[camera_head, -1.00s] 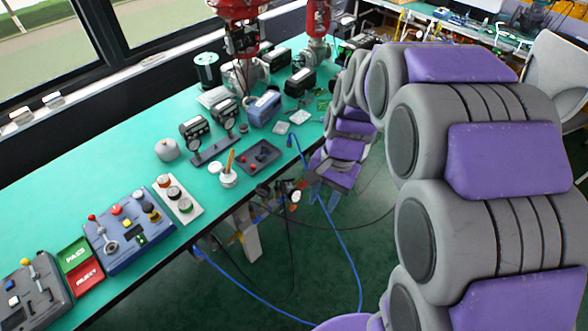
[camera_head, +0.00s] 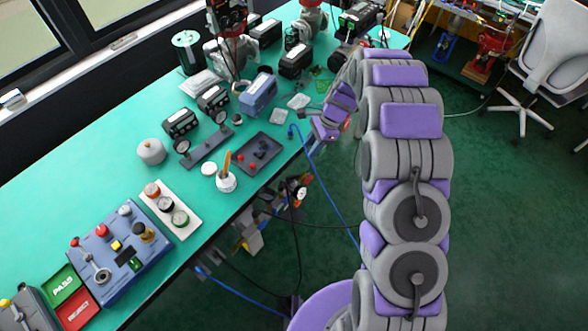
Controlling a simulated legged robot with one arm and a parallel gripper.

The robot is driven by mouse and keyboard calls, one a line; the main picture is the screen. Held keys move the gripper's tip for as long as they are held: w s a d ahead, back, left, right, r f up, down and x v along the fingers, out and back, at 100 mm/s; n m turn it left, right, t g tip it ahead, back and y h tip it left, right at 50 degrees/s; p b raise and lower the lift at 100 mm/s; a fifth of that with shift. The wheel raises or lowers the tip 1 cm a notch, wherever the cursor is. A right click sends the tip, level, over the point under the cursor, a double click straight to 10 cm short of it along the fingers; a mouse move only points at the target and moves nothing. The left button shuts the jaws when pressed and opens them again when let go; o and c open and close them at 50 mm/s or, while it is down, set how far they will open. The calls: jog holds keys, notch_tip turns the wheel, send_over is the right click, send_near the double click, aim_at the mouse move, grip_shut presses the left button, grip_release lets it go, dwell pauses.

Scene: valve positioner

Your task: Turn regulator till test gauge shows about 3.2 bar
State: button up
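My gripper (camera_head: 327,128) is at the far end of my grey and purple arm, low at the table's right edge. It is small and partly covered by my own arm links, so its fingers and opening are unclear. Two small round gauges stand on a dark bracket (camera_head: 205,148) on the table; their readings are too small to read. A fitting with a white round dial (camera_head: 300,192) hangs at the table's front edge, left of and nearer than my gripper. It may be the regulator, but I cannot tell.
The green table (camera_head: 105,185) holds a dark tray (camera_head: 262,152), a blue-grey device (camera_head: 258,95), a cup with pencils (camera_head: 226,181) and a blue control box (camera_head: 115,252). A blue hose (camera_head: 325,195) hangs off the edge. A chair (camera_head: 550,60) stands right; green floor there is clear.

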aim_at(293, 176)
jog(key=b+x, duration=0.4)
jog(key=x, duration=1.3)
jog(key=shift+a+f, duration=0.1)
jog(key=shift+f, duration=0.15)
grip_shut()
